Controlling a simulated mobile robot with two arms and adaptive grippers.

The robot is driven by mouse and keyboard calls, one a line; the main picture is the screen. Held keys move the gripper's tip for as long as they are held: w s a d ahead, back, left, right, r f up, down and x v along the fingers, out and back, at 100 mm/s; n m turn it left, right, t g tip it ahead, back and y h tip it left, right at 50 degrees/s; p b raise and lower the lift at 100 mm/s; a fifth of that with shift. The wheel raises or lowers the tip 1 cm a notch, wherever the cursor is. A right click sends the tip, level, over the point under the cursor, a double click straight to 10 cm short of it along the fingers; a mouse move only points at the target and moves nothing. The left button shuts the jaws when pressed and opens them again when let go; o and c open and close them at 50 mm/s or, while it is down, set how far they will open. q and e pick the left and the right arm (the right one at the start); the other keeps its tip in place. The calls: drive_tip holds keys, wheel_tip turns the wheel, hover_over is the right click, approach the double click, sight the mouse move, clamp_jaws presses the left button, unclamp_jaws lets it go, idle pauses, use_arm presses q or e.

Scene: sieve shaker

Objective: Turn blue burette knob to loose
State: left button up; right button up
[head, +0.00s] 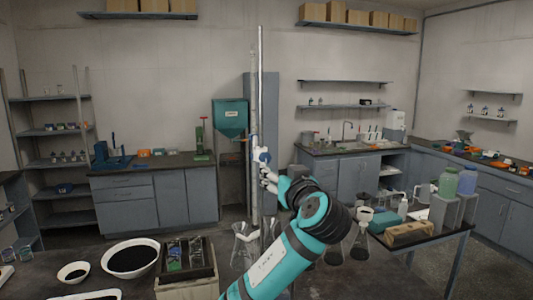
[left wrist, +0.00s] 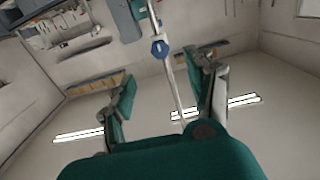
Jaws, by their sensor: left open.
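The burette (head: 262,90) is a thin, clear upright tube in the middle of the head view. Its blue knob (head: 262,156) sits low on the tube, near a white fitting. In the left wrist view the blue knob (left wrist: 160,48) shows at upper centre, on the slanting burette (left wrist: 176,95). My left gripper (head: 267,173) is just below and beside the knob in the head view. In the left wrist view the left gripper (left wrist: 162,67) is open, its fingers apart on either side of the burette line, with nothing held. My right gripper is not in view.
Glass flasks (head: 243,243) stand below the burette on the dark front bench. A wooden box (head: 186,270) and a bowl of dark material (head: 131,258) are to the left.

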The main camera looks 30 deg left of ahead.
sight(266, 159)
use_arm(q)
drive_tip(key=p+x, duration=0.4)
drive_tip(key=x, duration=0.6)
drive_tip(key=shift+r+p, duration=0.15)
drive_tip(key=shift+p, duration=0.15)
drive_tip(key=shift+w+a+f, duration=0.2)
drive_tip(key=shift+w+a, duration=0.25)
